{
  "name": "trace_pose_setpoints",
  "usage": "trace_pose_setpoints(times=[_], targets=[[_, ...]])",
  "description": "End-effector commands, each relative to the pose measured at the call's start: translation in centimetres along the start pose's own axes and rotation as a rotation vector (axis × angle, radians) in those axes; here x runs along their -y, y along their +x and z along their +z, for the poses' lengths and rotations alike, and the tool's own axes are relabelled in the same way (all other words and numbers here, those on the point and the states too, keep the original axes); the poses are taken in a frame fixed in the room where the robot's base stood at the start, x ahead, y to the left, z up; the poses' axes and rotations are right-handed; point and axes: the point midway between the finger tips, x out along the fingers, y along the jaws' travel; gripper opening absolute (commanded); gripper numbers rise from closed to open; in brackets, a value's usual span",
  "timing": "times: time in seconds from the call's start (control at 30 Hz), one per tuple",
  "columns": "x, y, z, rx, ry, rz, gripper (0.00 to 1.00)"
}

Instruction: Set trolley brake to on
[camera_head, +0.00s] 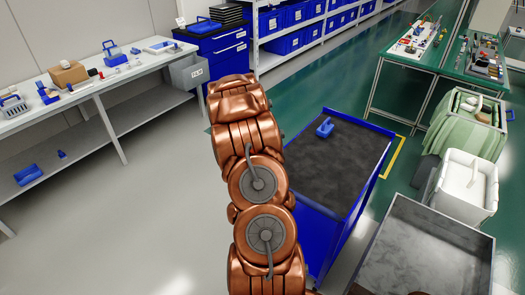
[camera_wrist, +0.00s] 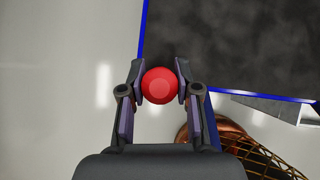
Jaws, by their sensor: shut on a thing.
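The blue trolley (camera_head: 335,165) has a dark speckled top and stands right of my copper arm in the head view. Its dark top and blue edge also show in the wrist view (camera_wrist: 235,45). My gripper (camera_wrist: 160,76) is shut on the red knob, one finger on each side. The knob's stem is hidden beneath it, so I cannot tell the brake's position. In the head view my arm hides both the gripper and the knob.
A small blue object (camera_head: 325,127) lies on the trolley top. A grey open bin (camera_head: 425,245) and a white bin (camera_head: 465,188) stand to the right. A long workbench (camera_head: 95,85) runs along the left. The grey floor between bench and trolley is clear.

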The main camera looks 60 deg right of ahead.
Motion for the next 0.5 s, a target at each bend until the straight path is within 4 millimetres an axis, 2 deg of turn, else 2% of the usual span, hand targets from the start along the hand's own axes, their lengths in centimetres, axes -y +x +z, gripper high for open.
trace_pose_setpoints(times=[0.4,0.43,0.5], targets=[[0.36,0.19,-0.12,-0.007,0.001,-0.003,0.00],[0.36,0.20,-0.13,-0.007,0.001,-0.003,0.34],[0.36,0.20,-0.11,-0.007,0.001,-0.003,0.41]])
